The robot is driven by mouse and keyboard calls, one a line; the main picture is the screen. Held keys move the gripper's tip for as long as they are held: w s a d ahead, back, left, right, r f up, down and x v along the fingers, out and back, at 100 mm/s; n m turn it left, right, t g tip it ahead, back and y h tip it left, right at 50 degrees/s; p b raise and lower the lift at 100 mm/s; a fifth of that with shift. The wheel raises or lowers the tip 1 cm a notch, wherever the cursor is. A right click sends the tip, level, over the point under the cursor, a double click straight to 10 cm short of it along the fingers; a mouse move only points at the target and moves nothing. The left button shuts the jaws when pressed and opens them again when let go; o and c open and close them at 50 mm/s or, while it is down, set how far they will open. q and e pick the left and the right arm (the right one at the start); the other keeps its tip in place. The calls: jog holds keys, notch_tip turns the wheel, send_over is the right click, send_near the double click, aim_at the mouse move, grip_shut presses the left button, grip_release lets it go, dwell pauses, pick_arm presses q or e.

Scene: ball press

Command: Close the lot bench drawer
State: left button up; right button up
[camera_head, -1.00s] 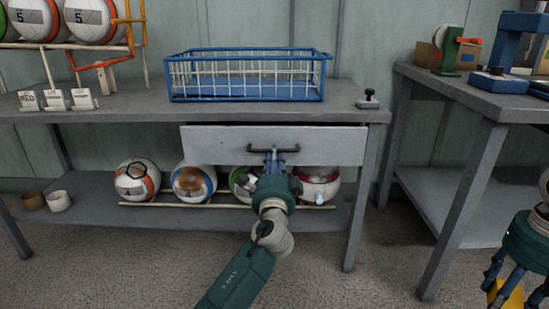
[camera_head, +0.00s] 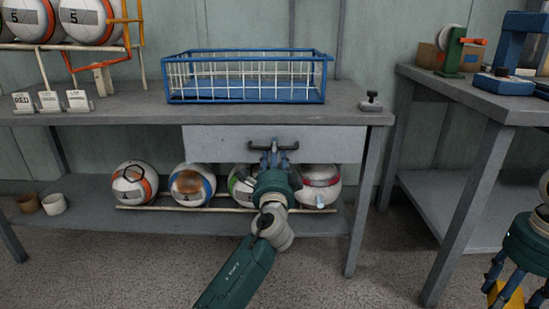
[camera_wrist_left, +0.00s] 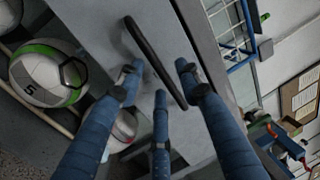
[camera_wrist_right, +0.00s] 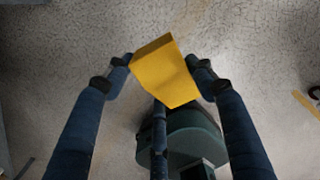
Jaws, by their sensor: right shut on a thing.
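The grey lot bench drawer (camera_head: 222,144) sits under the bench top (camera_head: 130,113), with its front close up under the top and no dark gap showing above it. Its black handle (camera_head: 288,148) also shows in the left wrist view (camera_wrist_left: 148,50). My left gripper (camera_head: 274,155) is at the handle, with its fingers spread apart around the bar and close to the drawer front; contact is hard to tell. My right gripper (camera_wrist_right: 165,72) is shut on a yellow block (camera_wrist_right: 167,75), low at the right edge of the head view.
A blue wire basket (camera_head: 246,94) and a small black-knobbed piece (camera_head: 370,103) stand on the bench top. Several balls (camera_head: 134,184) lie on the lower shelf behind my left arm. A second bench (camera_head: 470,100) stands at the right, with open floor between.

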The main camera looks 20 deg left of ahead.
pick_arm(q)
jog(key=v, duration=1.2)
jog(key=shift+d, duration=0.1)
